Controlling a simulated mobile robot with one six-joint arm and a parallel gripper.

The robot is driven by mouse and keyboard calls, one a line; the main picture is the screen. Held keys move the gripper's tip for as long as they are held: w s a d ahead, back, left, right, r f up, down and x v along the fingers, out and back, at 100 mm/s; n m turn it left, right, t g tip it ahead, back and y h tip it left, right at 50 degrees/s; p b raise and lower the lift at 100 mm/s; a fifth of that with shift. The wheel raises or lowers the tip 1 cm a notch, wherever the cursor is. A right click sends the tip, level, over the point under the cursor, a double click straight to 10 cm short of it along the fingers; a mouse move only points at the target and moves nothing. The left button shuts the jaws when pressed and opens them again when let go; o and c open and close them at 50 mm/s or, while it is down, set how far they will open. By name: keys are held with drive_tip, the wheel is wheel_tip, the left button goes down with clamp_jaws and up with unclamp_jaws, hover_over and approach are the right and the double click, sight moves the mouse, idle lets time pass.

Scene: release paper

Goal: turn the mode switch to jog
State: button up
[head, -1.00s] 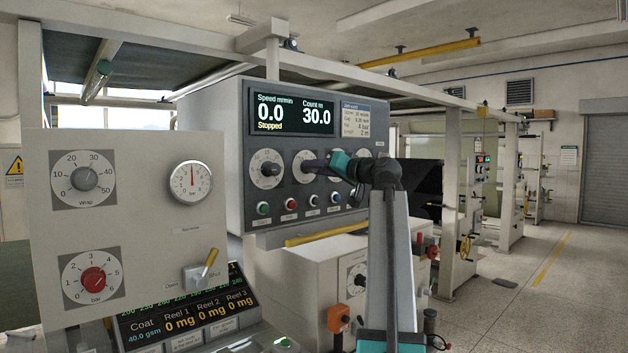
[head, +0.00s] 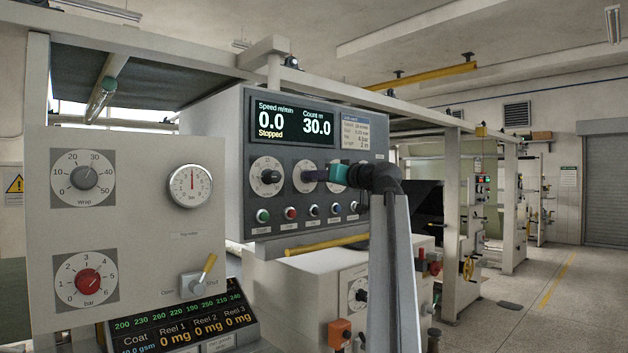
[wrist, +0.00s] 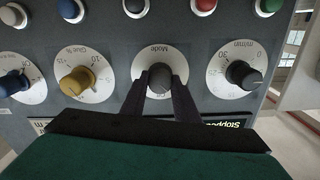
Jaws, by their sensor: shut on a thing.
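The mode switch is a dark grey knob (wrist: 160,77) on a round white dial (wrist: 147,62) labelled "Mode", upside down in the wrist view. My gripper (wrist: 161,78) has its two dark fingers on either side of this knob, shut on it. In the head view the gripper (head: 314,175) reaches the second dial (head: 304,162) from the left on the grey control panel (head: 258,215), and the fingers cover the knob. The knob's pointer and the position it shows cannot be made out.
A black speed knob (wrist: 240,74) and a yellow glue knob (wrist: 76,81) flank the mode dial closely. A row of push buttons, including a red one (head: 290,213), lies just below the dials. The display (head: 293,119) above reads "Stopped".

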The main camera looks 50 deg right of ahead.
drive_tip(key=shift+r, duration=0.3)
drive_tip(key=o, duration=1.1)
drive_tip(key=shift+c, duration=0.2)
drive_tip(key=shift+f, duration=0.15)
drive_tip(key=s+a+b, duration=0.1)
drive_tip(key=s+b, duration=0.1)
drive_tip(key=s, duration=1.1)
drive_tip(key=shift+s, duration=0.4)
